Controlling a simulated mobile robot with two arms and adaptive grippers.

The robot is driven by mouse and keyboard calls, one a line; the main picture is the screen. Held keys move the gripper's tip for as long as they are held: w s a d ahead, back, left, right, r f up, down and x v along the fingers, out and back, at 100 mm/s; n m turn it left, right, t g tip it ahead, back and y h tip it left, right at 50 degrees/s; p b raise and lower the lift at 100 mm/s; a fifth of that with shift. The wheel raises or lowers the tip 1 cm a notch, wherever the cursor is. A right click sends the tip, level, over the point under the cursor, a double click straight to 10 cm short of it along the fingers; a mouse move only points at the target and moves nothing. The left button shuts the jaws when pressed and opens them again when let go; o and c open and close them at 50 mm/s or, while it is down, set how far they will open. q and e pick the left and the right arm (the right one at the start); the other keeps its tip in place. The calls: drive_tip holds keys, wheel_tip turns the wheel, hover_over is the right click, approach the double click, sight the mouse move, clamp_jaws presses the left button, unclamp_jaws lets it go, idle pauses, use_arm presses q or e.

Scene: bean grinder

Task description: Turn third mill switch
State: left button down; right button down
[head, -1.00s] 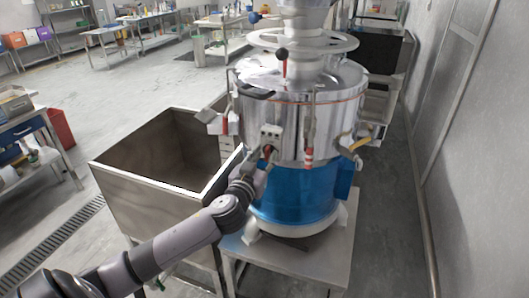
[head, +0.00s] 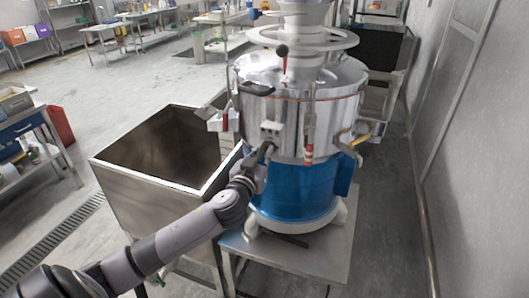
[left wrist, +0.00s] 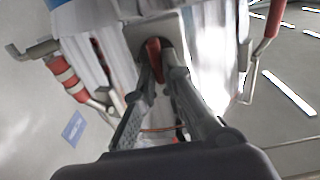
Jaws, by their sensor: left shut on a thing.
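The mill (head: 300,110) is a shiny steel drum on a blue base, standing on a low steel table. A small grey switch box (head: 271,131) is on its front. In the left wrist view the switch (left wrist: 153,55) is a red handle on a pale mount. My left gripper (head: 264,153) is at the underside of the switch box. In the left wrist view its two fingers (left wrist: 163,75) are closed around the red handle. The switch is hidden behind the gripper in the head view. My right gripper is not in view.
An open steel bin (head: 160,150) stands left of the mill, close to my left arm. A red-and-white striped handle (head: 309,152) hangs on the mill right of the switch box. A wall (head: 465,150) runs along the right. The floor at far left is open.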

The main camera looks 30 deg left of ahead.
use_arm(q)
drive_tip(key=shift+m, duration=0.3)
drive_tip(key=shift+w+d+f+m+p, duration=0.15)
drive_tip(key=shift+m+p, duration=0.5)
drive_tip(key=shift+m, duration=2.25)
drive_tip(key=shift+s+d+f+m+p, duration=0.1)
drive_tip(key=shift+d+f+m+p, duration=0.35)
drive_tip(key=shift+m, duration=2.45)
drive_tip(key=shift+w+r+m+p, duration=0.1)
drive_tip(key=shift+m+p, duration=0.7)
drive_tip(key=shift+m, duration=2.1)
drive_tip(key=shift+f, duration=0.1)
drive_tip(key=c, duration=1.7)
unclamp_jaws()
